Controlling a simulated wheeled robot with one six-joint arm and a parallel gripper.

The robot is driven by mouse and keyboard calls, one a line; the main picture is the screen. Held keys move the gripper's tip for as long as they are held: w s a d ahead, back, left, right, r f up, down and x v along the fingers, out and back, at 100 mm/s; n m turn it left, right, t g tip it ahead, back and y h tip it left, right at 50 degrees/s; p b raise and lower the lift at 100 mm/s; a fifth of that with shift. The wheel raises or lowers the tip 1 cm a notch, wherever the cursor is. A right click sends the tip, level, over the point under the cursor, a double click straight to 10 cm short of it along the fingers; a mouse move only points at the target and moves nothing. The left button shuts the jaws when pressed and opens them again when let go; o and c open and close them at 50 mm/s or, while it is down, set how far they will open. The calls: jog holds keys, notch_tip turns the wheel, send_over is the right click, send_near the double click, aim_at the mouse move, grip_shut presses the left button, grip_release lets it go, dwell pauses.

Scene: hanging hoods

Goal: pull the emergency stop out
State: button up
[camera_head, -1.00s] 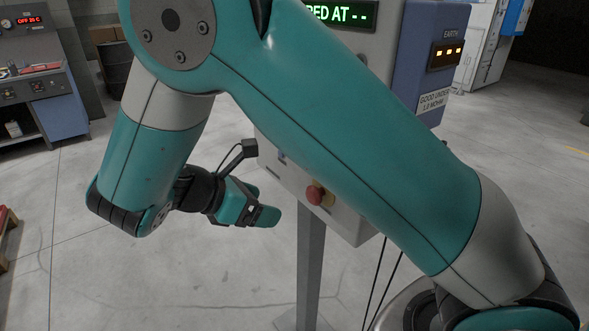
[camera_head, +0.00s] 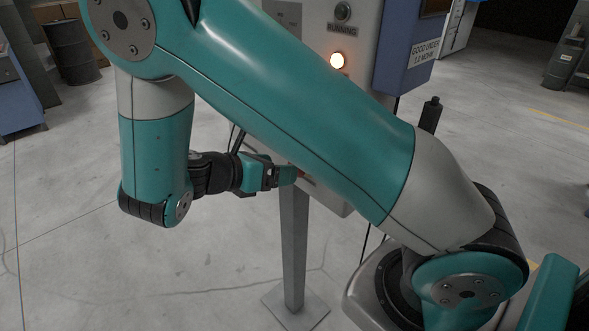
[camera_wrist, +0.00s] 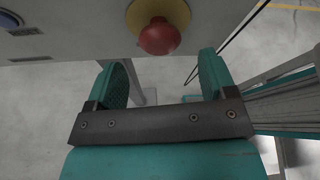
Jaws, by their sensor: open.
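The emergency stop is a red mushroom button (camera_wrist: 159,37) on a yellow round base (camera_wrist: 176,12), at the top middle of the wrist view. It sits on the face of a grey control box (camera_wrist: 80,30). My gripper (camera_wrist: 165,75) is open, with one finger to each side of the button's line and the button just beyond the fingertips. Nothing is between the fingers. In the head view my gripper (camera_head: 293,175) is at the box's lower front, and my arm hides most of the button.
The control box stands on a grey post (camera_head: 294,240) with a square foot plate (camera_head: 296,306). Dark cables hang below the box.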

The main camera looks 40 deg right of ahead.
jog(key=x, duration=0.5)
jog(key=shift+d+f, duration=0.15)
jog(key=shift+d, duration=0.25)
jog(key=c, duration=1.3)
jog(key=shift+a+p, duration=0.6)
jog(key=shift+p, duration=0.65)
jog(key=o, duration=1.3)
jog(key=shift+a, duration=0.15)
